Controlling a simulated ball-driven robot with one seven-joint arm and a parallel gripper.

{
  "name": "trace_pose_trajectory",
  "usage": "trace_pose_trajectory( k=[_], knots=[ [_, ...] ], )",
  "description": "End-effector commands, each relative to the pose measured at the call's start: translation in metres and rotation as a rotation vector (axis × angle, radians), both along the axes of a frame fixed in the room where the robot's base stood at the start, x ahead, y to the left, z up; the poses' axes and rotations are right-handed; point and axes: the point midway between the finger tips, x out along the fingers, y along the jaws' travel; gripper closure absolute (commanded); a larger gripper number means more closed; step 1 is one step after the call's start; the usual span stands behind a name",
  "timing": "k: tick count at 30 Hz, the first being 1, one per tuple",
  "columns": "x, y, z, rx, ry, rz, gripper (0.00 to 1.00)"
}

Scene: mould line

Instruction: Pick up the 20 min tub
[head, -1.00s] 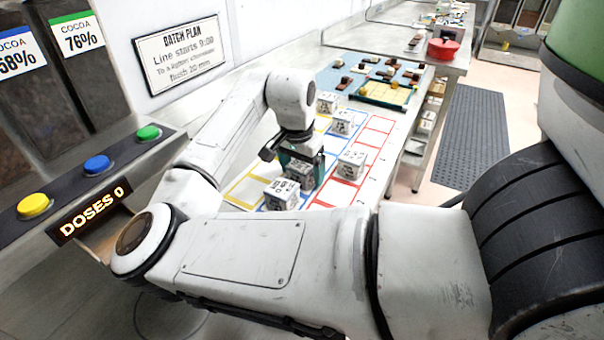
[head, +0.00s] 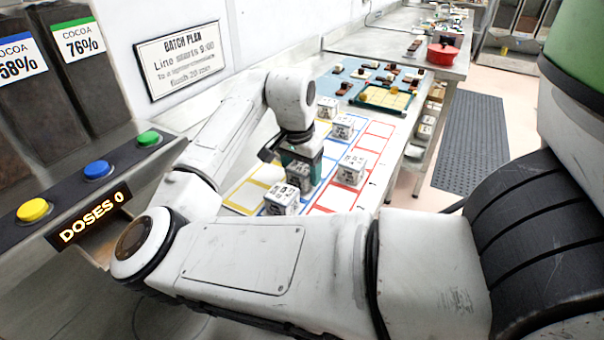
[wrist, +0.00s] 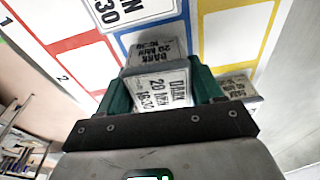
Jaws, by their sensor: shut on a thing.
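My gripper (wrist: 160,95) is shut on a white tub (wrist: 160,80), with its green fingers on either side. The tub's top and side labels read DARK, 20 MIN and 16:30. In the head view my gripper (head: 301,160) points down with the tub (head: 299,176) between its fingers, over the coloured grid. The fingers and wrist hide part of the tub. I cannot tell for sure whether its base is clear of the mat.
Another tub (head: 281,198) stands close in front, one (head: 349,170) to the right, and two more (head: 343,127) (head: 327,107) behind. The grid mat (head: 372,140) has free red squares on the right. A chocolate mould (head: 386,97) and red pot (head: 441,54) lie farther back.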

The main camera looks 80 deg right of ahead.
Motion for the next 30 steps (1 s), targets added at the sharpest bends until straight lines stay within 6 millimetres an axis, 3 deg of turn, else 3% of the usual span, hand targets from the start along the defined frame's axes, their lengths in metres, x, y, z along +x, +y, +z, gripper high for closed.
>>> trace_pose_trajectory(
  k=[4,15,21,30],
  knots=[
    [0.000,-0.001,0.022,-0.004,0.000,-0.002,0.68],
    [-0.047,0.023,0.083,-0.005,-0.002,-0.004,0.68],
    [-0.081,0.040,0.097,-0.003,0.000,-0.006,0.68],
    [-0.114,0.058,0.115,-0.003,-0.002,-0.003,0.68]
  ],
)
